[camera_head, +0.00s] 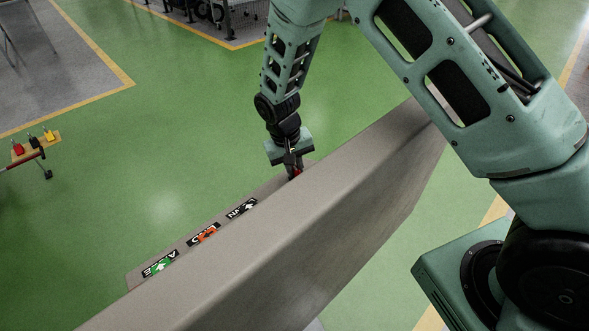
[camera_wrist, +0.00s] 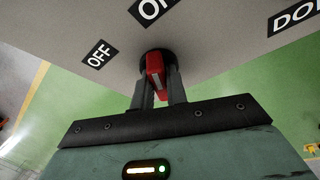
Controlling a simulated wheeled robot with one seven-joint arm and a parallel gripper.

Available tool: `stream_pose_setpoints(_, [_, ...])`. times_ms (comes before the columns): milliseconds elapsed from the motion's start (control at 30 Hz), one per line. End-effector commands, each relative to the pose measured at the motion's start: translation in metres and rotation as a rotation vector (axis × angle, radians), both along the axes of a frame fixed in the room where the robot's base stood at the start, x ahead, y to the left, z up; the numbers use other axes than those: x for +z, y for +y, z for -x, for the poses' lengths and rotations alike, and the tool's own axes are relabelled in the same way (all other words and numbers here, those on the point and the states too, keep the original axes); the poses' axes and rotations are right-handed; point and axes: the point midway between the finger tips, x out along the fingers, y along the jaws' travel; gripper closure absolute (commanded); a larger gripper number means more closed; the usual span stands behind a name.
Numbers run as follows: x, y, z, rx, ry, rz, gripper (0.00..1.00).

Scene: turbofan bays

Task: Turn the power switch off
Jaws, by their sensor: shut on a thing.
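The power switch is a red handle (camera_wrist: 155,75) on a dark round base, fixed to a grey panel (camera_wrist: 205,40) in the wrist view. The fingers of my gripper (camera_wrist: 159,88) stand on both sides of the red handle and are shut on it. The handle leans slightly, its top near the base. An OFF label (camera_wrist: 99,54) is to its left and a partly cut-off label starting with O (camera_wrist: 153,10) is above it. In the head view my gripper (camera_head: 294,172) is behind the grey box's top edge, with a bit of red showing at its tips.
A long grey box (camera_head: 300,230) stands between my body and the gripper. A small table with red, black and yellow items (camera_head: 35,142) stands at the left. Green floor around is clear.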

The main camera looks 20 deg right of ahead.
Motion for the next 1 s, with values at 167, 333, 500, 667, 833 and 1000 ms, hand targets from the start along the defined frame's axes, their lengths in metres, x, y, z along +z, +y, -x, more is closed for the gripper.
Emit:
stream_pose_setpoints(167, [-0.0003, -0.0023, -0.0011, 0.136, 0.022, -0.060, 1.00])
stream_pose_setpoints(333, [0.0004, -0.0030, -0.0016, 0.284, 0.046, -0.121, 1.00])
stream_pose_setpoints(500, [0.0010, -0.0035, -0.0021, 0.432, 0.071, -0.183, 1.00])
stream_pose_setpoints(667, [0.0011, -0.0043, -0.0022, 0.570, 0.095, -0.238, 1.00])
stream_pose_setpoints(833, [0.0014, -0.0045, -0.0027, 0.705, 0.117, -0.294, 1.00])
stream_pose_setpoints(1000, [0.0012, -0.0048, -0.0029, 0.819, 0.137, -0.339, 1.00])
